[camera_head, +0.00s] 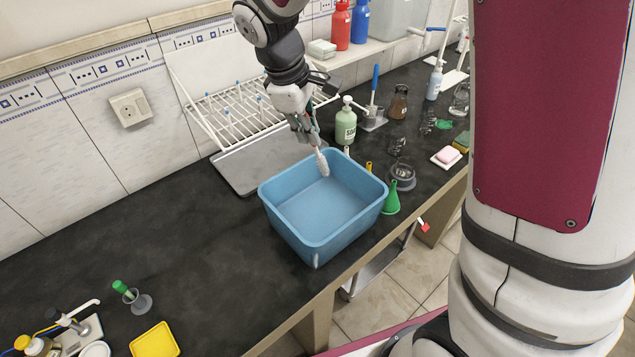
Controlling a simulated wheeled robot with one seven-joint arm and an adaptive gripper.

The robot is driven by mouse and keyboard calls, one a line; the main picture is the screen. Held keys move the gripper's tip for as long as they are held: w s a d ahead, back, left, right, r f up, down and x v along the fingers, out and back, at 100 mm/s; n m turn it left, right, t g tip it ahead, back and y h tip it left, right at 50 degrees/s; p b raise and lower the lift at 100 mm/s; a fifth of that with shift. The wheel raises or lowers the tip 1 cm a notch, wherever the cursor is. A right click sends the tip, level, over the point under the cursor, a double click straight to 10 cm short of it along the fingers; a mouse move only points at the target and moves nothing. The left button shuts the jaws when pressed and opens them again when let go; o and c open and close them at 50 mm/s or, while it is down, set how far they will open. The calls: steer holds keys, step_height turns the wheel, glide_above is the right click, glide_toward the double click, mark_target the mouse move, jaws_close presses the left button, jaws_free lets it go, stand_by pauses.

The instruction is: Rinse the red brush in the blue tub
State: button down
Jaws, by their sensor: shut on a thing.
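The blue tub (291,232) stands on the dark bench near its front edge. Its inside looks empty, with a plain pale-blue floor. My gripper (314,143) is above the tub's back rim and is shut on a brush (322,163). The brush's pale, bristly head points down over the tub's opening, near the back wall. Its handle is hidden in the jaws, so I cannot tell its colour. A small red piece (423,226) shows at the bench's front edge, right of the tub; I cannot tell what it is.
Behind the tub are a drying rack (226,112) and a grey tray (240,168). A green soap bottle (346,125), a green funnel (391,203) and glassware (403,176) stand close on the right.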

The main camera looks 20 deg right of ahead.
steer(key=shift+r, duration=0.1)
steer(key=shift+r+p, duration=0.65)
steer(key=shift+r, duration=1.3)
